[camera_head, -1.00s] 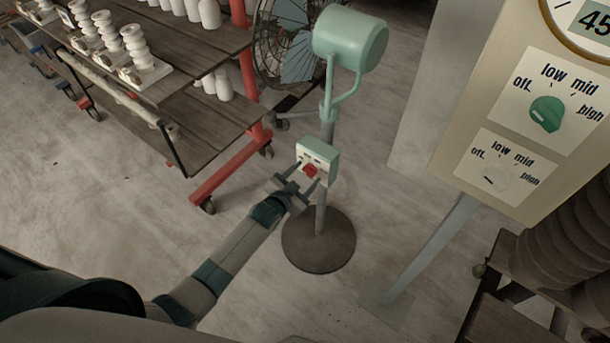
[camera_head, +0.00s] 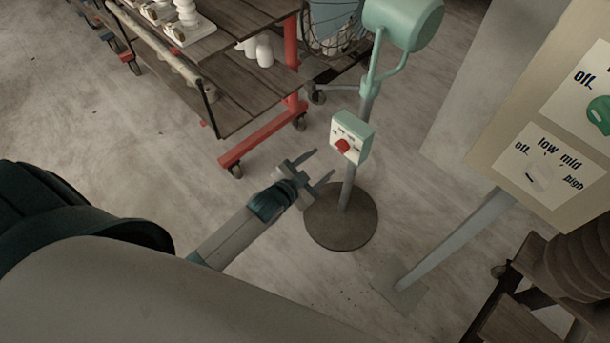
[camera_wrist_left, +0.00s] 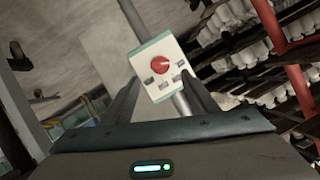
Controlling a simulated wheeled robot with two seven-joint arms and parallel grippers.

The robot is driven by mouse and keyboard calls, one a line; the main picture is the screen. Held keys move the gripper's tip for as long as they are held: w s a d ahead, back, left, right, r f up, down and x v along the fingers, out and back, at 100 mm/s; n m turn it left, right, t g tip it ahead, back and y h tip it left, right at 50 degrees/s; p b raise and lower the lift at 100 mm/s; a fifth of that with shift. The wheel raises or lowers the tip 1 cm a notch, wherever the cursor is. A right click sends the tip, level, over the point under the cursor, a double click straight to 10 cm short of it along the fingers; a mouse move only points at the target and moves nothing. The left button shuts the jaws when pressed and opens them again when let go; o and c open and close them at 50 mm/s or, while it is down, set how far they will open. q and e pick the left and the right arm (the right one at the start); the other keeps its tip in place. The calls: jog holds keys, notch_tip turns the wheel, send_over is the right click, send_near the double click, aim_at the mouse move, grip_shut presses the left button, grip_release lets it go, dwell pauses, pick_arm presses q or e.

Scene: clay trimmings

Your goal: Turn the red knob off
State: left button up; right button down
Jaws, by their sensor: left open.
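The red knob (camera_head: 342,146) sits on the white face of a small mint-green control box (camera_head: 354,134) on the fan stand's post. In the left wrist view the red knob (camera_wrist_left: 160,64) shows on the white panel, beyond and between my fingers. Small dark labels lie along one side of the knob, too small to read. My left gripper (camera_head: 323,165) is open and empty, a short way to the left of and below the box, apart from it. Its two fingers (camera_wrist_left: 160,95) stand spread in the left wrist view. My right gripper is not in view.
The post rises from a round dark base (camera_head: 341,216). A red-framed wooden cart (camera_head: 262,136) stands to the left. A beige panel with a green knob (camera_head: 599,112) and a white knob (camera_head: 540,177) stands at the right. Open floor lies left of the gripper.

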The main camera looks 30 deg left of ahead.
pick_arm(q)
jog(key=v, duration=0.7)
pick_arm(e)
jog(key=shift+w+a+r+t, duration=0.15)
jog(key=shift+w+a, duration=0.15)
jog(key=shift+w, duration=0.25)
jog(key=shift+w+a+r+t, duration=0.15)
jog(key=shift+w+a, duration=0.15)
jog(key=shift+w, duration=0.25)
pick_arm(q)
jog(key=shift+a, duration=0.1)
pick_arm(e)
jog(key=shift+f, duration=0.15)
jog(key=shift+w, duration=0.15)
